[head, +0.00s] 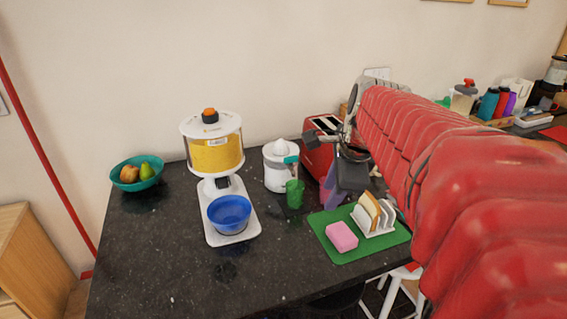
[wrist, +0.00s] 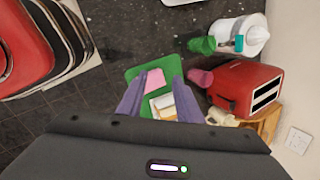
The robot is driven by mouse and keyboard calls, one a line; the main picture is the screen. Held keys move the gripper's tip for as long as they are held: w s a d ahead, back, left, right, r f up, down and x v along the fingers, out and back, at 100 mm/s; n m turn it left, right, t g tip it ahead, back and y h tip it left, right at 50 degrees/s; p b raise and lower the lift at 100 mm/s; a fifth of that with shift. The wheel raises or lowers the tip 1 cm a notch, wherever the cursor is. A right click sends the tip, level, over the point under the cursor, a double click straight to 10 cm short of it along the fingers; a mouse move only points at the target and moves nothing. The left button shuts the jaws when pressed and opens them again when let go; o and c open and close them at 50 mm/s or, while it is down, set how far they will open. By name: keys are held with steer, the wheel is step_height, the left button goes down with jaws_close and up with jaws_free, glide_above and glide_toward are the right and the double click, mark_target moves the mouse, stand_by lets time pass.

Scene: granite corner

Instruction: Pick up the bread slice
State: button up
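The bread slice (head: 367,211) stands upright in a white toast rack (head: 380,230) on a green board (head: 330,249). In the wrist view the bread slice (wrist: 162,102) shows between my two purple fingers, farther off. My gripper (wrist: 159,79) is open, with nothing between its fingers. In the head view my gripper (head: 328,188) hangs above the counter, behind and left of the rack, apart from the bread.
A pink block (head: 342,236) lies on the board left of the rack. A green cup (head: 294,193), white juicer (head: 281,166) and red toaster (head: 318,155) stand behind. A dispenser (head: 214,150) with a blue bowl (head: 229,213) is left. The pink cup (wrist: 199,77) is near my right finger. The front-left counter is clear.

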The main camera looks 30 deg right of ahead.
steer(key=d+m, duration=0.7)
steer(key=d, duration=0.1)
steer(key=m, duration=0.8)
glide_toward(371, 197)
steer(key=v, duration=0.3)
steer(key=shift+s+d+r, duration=0.1)
steer(key=shift+d+r, duration=0.1)
steer(key=shift+f+n, duration=0.1)
steer(key=shift+n, duration=0.2)
steer(key=x, duration=0.8)
steer(key=shift+f, duration=0.25)
steer(key=shift+x, duration=2.6)
steer(key=shift+a, duration=0.1)
